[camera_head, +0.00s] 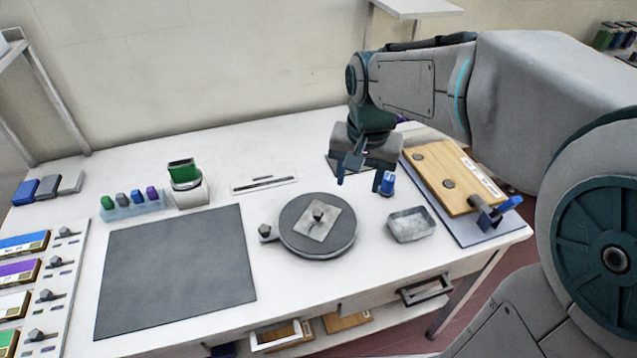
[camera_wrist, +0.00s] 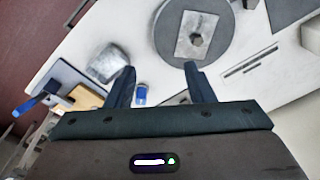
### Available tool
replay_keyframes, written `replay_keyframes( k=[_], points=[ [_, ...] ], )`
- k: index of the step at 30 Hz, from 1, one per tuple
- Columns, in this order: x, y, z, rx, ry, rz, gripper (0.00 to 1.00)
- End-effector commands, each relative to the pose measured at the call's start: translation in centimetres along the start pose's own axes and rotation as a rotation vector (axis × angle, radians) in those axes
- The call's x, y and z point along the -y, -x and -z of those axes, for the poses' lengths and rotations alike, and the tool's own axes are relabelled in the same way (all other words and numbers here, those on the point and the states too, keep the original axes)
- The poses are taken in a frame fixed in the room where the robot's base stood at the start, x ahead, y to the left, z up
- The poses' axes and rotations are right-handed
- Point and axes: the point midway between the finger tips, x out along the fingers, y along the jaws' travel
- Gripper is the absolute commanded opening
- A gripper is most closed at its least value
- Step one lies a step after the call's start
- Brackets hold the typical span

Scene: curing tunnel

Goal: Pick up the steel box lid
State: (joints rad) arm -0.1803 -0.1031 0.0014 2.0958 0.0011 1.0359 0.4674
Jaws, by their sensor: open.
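A square steel plate with a dark knob, which looks like the steel box lid (camera_head: 316,224), lies on a round dark turntable (camera_head: 290,237). The lid shows in the wrist view (camera_wrist: 187,46) at the upper middle, beyond my fingertips. An open steel box (camera_head: 411,225) stands on the table to the right of the turntable, and at the upper left in the wrist view (camera_wrist: 105,64). My gripper (camera_head: 362,180) is open and empty, pointing down above the table, behind and right of the lid and apart from it. Its two fingers also show in the wrist view (camera_wrist: 160,68).
A small blue-capped bottle (camera_head: 388,183) stands close by my right finger. A wooden board (camera_head: 437,180) with a blue-handled clamp (camera_head: 492,213) lies at right. A dark mat (camera_head: 175,270) covers the left; a green-topped device (camera_head: 185,182) and small bottles stand behind it.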

Motion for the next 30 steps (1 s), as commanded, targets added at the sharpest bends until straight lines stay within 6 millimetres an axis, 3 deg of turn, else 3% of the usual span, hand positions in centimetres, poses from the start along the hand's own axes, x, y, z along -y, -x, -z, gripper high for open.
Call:
replay_keyframes(
  k=[1,6,12,17,24,30],
  points=[
    [1.6,-0.9,1.1,0.023,-0.03,-0.01,0.48],
    [5.9,-2.8,3.7,0.068,-0.137,-0.037,0.48],
    [8.6,-4.2,4.9,0.092,-0.207,-0.059,0.48],
    [9.0,-5.9,4.9,0.098,-0.221,-0.066,0.48],
    [8.7,-10.6,4.4,0.098,-0.22,-0.066,0.48],
    [8.6,-12.7,4.2,0.096,-0.219,-0.064,0.48]
  ],
)
